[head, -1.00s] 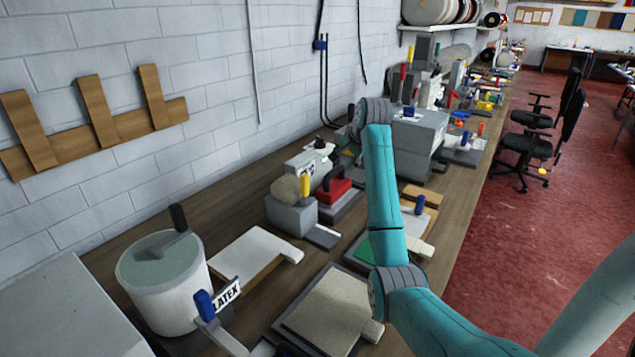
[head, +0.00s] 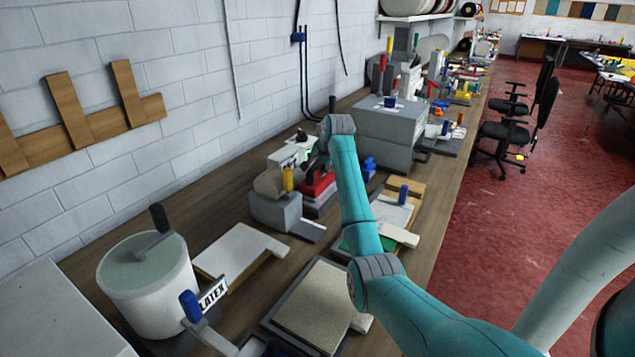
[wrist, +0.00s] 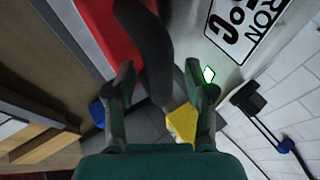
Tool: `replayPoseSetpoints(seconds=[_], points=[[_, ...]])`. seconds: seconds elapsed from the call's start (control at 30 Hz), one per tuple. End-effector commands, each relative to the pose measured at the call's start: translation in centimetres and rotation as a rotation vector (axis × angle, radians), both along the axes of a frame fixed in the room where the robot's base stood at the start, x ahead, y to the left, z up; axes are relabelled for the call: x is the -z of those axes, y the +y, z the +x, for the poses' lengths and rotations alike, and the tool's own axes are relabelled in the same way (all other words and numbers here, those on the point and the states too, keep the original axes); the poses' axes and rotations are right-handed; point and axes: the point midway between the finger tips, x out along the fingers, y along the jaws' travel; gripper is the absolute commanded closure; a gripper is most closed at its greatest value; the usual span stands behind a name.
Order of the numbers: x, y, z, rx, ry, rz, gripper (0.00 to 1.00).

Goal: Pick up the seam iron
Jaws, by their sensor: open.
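The seam iron, a red body with a dark handle, sits on a grey base on the bench in the head view (head: 318,186). In the wrist view its red body (wrist: 103,32) fills the upper left, and its dark curved handle (wrist: 146,42) reaches down towards the space between my fingers. My gripper (wrist: 160,72) is open, with one dark green finger on each side of the handle's lower part. Whether a finger touches the handle I cannot tell. In the head view my arm partly hides the gripper and the handle.
A white box with a label and green light (head: 288,153) stands just behind the iron. A grey block with a yellow handle (head: 275,212) is close on its left. A blue item (head: 369,168) and a large grey machine (head: 388,128) are on the right. A latex pot (head: 148,285) stands nearer.

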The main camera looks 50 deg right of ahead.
Motion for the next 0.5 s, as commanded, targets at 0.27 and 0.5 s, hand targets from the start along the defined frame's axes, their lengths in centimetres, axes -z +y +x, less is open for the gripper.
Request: replayPoseSetpoints(seconds=[0.27,0.5], points=[[0.45,-0.17,0.31,0.0,0.0,0.0,0.46],[0.46,-0.17,0.29,0.0,0.0,0.0,0.96]])
